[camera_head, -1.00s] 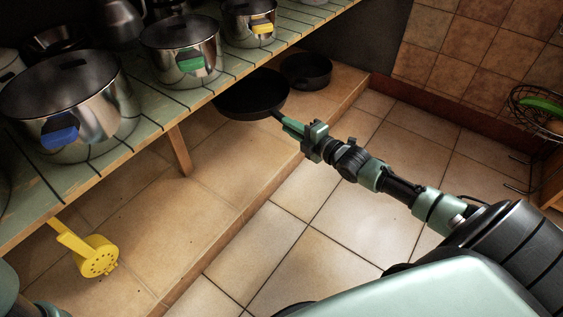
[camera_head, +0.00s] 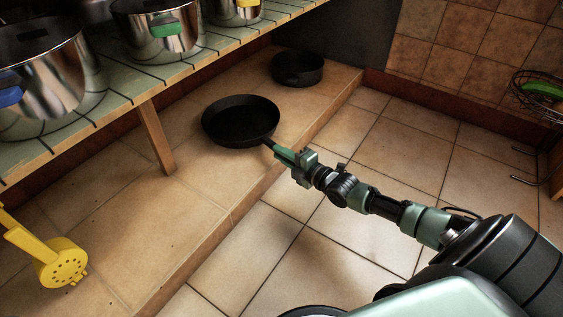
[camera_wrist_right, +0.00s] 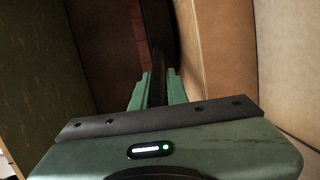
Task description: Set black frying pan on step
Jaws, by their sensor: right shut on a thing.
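The black frying pan (camera_head: 240,121) is over the tiled step (camera_head: 205,185), right of the shelf's wooden leg, with its open side up. Whether its base touches the tiles I cannot tell. My right gripper (camera_head: 283,154) is shut on the pan's handle, at the step's front side. In the right wrist view the gripper (camera_wrist_right: 157,92) has the dark handle between its green fingers, and the pan (camera_wrist_right: 160,30) shows only in part beyond them. My left gripper is not in view.
A second black pan (camera_head: 298,68) stands on the step farther back. The slatted shelf (camera_head: 110,95) with steel pots (camera_head: 160,28) overhangs the step at left. Bare step lies around the wooden leg (camera_head: 157,138).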

